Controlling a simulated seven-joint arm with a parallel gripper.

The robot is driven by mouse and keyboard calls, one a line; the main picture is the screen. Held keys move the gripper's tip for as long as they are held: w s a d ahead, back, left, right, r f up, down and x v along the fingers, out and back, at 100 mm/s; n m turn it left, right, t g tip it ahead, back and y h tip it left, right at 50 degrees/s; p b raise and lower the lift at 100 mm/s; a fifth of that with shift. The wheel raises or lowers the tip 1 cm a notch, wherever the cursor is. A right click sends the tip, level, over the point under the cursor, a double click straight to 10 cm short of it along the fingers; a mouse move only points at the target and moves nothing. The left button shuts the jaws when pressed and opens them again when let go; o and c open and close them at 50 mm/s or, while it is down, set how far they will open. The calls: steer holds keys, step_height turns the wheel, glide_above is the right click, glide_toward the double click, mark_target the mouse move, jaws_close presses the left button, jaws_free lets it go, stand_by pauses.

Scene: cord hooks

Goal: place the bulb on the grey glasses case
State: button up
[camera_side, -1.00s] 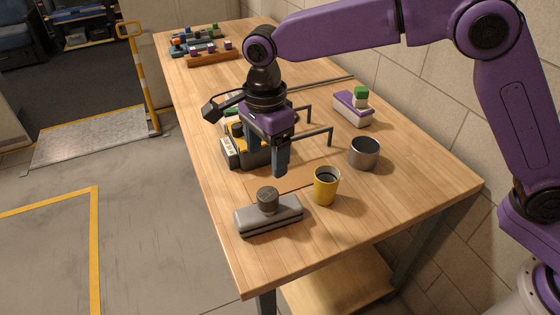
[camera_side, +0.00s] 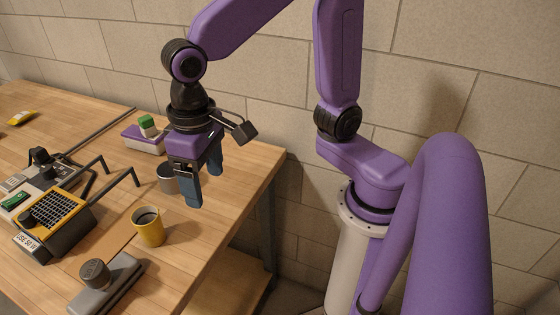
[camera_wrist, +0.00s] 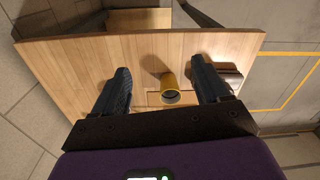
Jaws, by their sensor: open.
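The grey glasses case (camera_side: 118,290) lies at the table's near edge in the side view. A dark grey, ribbed, round-topped piece (camera_side: 94,272) stands on it; I cannot tell whether this is the bulb. A green-topped piece (camera_side: 147,122) sits on a purple and white case (camera_side: 145,140) farther back; its lower part is unclear. My gripper (camera_side: 205,188) is open and empty, raised near the table's right edge, away from the grey case. In the wrist view, my open fingers (camera_wrist: 160,68) frame a yellow cup, and the grey case (camera_wrist: 230,72) shows partly behind the right finger.
The yellow cup (camera_side: 149,227) stands between the grey case and a metal cup (camera_side: 167,179), which is partly hidden by my gripper. A black and yellow device (camera_side: 55,222) and dark hooks (camera_side: 120,178) stand to the left. Bare wood lies right of the yellow cup.

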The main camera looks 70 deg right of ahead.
steer(key=s+d+f+n, duration=0.3)
steer(key=s+d+n, duration=0.7)
steer(key=d, duration=0.3)
steer(key=shift+s+n, duration=0.4)
steer(key=shift+s, duration=0.3)
